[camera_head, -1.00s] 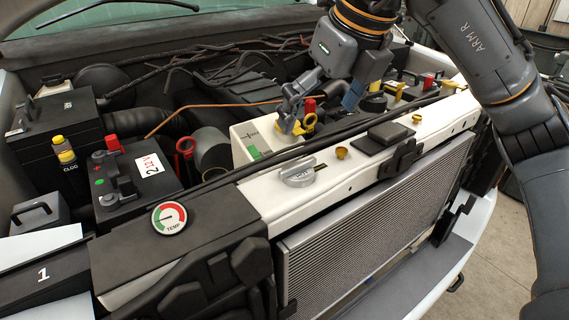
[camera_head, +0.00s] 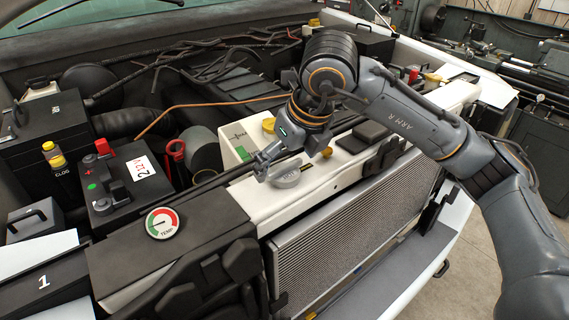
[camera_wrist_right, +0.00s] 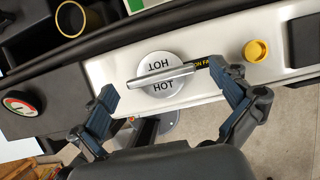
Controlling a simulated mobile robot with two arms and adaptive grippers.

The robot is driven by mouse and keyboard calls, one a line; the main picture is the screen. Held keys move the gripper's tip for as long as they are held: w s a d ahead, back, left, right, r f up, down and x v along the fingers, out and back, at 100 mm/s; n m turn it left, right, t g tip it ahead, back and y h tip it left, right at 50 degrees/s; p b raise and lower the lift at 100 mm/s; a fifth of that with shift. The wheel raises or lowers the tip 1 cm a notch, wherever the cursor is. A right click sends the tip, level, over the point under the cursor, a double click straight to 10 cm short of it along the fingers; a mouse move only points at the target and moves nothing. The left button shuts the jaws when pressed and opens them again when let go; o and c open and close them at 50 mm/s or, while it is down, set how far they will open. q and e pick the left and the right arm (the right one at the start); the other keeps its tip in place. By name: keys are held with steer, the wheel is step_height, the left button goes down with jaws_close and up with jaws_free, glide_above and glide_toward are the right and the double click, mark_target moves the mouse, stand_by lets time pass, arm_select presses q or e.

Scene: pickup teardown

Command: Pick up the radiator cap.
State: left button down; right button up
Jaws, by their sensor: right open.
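The radiator cap (camera_head: 286,178) is a round silver cap with a raised bar handle, seated on the white panel above the radiator. In the right wrist view the cap (camera_wrist_right: 162,74) reads "HOT" on both sides of its bar. My right gripper (camera_head: 264,163) is open and over the cap, partly covering it in the head view. In the right wrist view my right gripper (camera_wrist_right: 163,82) has one blue-padded finger on each side of the cap, with gaps between pads and cap. Its exact height above the cap is unclear. My left gripper is not in view.
A small yellow-gold cap (camera_wrist_right: 256,51) sits on the panel to the right of the radiator cap. A temperature gauge (camera_head: 162,223) lies to the left. A black hose (camera_wrist_right: 95,42) runs along the panel's rear edge. The radiator (camera_head: 340,240) stands in front.

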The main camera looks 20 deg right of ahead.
steer(key=shift+s, duration=0.1)
steer(key=c, duration=1.1)
steer(key=shift+r, duration=0.1)
